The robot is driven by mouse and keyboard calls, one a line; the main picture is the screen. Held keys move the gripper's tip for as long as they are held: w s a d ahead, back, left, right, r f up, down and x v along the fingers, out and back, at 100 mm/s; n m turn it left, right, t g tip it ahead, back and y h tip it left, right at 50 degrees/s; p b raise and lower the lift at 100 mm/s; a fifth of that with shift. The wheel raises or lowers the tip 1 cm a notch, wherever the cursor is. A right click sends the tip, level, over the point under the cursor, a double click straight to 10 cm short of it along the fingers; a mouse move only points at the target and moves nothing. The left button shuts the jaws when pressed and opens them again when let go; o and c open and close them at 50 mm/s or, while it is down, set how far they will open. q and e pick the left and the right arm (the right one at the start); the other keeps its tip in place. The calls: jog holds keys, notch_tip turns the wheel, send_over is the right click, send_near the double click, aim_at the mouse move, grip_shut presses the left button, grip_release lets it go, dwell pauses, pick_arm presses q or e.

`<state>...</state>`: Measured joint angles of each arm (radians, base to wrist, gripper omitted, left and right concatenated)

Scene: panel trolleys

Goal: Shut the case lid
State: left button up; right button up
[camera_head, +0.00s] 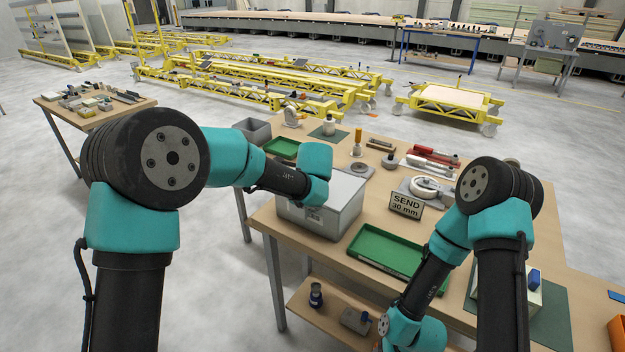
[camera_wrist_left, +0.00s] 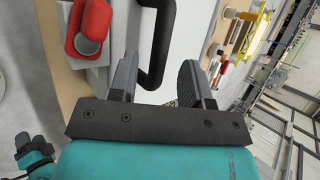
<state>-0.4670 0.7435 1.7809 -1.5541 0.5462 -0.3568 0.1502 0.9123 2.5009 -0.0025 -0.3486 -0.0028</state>
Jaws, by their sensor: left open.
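The grey case (camera_head: 322,219) stands on the wooden bench in the head view, with a small label on its front. Its pale top (camera_head: 347,190) looks level, but my left arm covers part of it. I cannot tell whether the lid is fully down. In the left wrist view, a black bar handle (camera_wrist_left: 159,45) stands on a pale panel, just beyond my left gripper (camera_wrist_left: 158,78). A red part (camera_wrist_left: 92,22) on a grey block is beside the panel.
A green tray (camera_head: 385,250) lies right of the case, with a SEND 30 mm sign (camera_head: 406,205) behind it. Red-handled tools (camera_head: 432,155) and small parts crowd the bench's back. A grey bin (camera_head: 253,130) stands at the far left corner.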

pick_arm(q)
jog(key=v, duration=1.6)
jog(key=shift+s+r, duration=0.3)
jog(key=s+a+f+n+g+h, duration=0.1)
jog(key=s+a+f+n+g, duration=0.2)
jog(key=f, duration=0.7)
jog(key=s+a+f+n+g+h, duration=0.15)
jog(key=a+f+n, duration=0.3)
jog(key=f, duration=0.65)
jog(key=s+a+f+n+g, duration=0.2)
jog(key=a+f, duration=0.3)
jog(key=f, duration=0.5)
jog(key=s+a+f+n, duration=0.7)
jog(key=s+f+n, duration=0.1)
jog(key=s, duration=0.1)
jog(key=s+a+f+n+g+h, duration=0.1)
jog(key=s+a+f+n, duration=0.5)
jog(key=s+f+n, duration=0.2)
jog(key=shift+s+a+f, duration=0.35)
jog(key=shift+s+f, duration=0.3)
jog(key=shift+s, duration=0.3)
